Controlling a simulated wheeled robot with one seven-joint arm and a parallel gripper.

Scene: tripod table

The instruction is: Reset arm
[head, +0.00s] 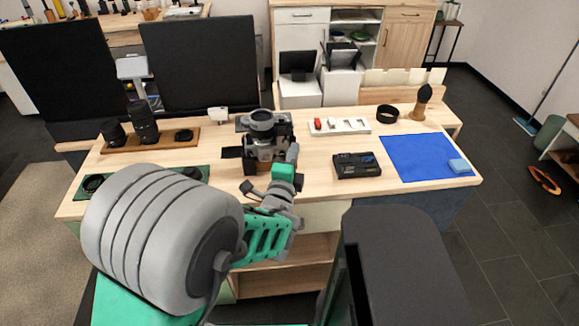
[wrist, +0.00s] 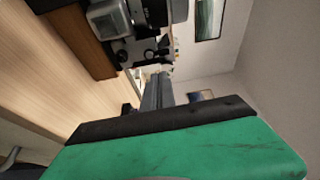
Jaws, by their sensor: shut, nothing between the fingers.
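My arm reaches from the lower left over the front edge of the wooden table (head: 330,197). My gripper (head: 292,153) is at its end, in front of and slightly right of a silver and black camera (head: 266,140) standing on the table. In the wrist view, my gripper (wrist: 157,92) shows as a green body with narrow grey fingers together and nothing between them. The camera (wrist: 160,12) shows at the top of that view. From the head, I cannot tell whether my gripper touches the camera.
A wooden lens tray (head: 160,142) stands at the left and a green mat (head: 196,176) is partly behind my arm. A black box-like device (head: 357,165), white tray (head: 340,127), blue mat (head: 410,160) and brush on a stand (head: 421,102) are at the right.

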